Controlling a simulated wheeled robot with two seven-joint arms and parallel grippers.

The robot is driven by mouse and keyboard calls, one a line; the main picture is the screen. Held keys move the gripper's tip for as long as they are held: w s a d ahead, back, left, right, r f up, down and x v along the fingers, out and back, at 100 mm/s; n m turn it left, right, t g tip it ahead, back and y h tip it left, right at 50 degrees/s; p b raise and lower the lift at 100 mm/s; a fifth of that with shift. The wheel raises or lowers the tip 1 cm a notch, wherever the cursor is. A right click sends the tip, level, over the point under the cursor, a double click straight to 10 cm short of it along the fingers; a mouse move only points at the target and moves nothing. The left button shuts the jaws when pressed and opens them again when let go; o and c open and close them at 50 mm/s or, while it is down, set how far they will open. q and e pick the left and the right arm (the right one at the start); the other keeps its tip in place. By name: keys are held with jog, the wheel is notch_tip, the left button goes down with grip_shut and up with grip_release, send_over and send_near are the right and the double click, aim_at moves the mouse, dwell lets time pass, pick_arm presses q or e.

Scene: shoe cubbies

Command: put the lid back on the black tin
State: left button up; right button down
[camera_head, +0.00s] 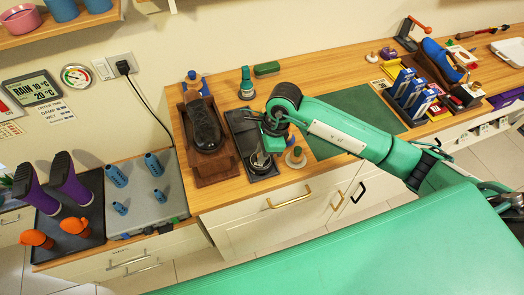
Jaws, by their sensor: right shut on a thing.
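A small round tin (261,162) with a pale metallic rim stands in a dark tray (239,125) on the wooden counter. It appears to be the black tin, and its top looks uncovered. My right gripper (273,140) reaches in from the right, pointing down just above and behind the tin. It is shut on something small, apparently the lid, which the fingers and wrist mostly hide. I cannot tell whether it touches the tin. My left gripper is out of view.
A dark shoe (204,126) sits on a brown wooden stand left of the tray. A small knobbed item (296,157) stands close right of the gripper. A green bottle (246,84) and brush (267,69) are behind. A green mat (356,115) lies under my arm.

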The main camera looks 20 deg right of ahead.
jog(key=b, duration=0.3)
jog(key=shift+f, duration=0.2)
dwell(3.0)
dwell(0.3)
jog(key=c, duration=0.8)
grip_release()
jog(key=shift+r, duration=0.15)
jog(key=shift+r+p, duration=1.4)
jog(key=shift+r, duration=1.95)
grip_shut()
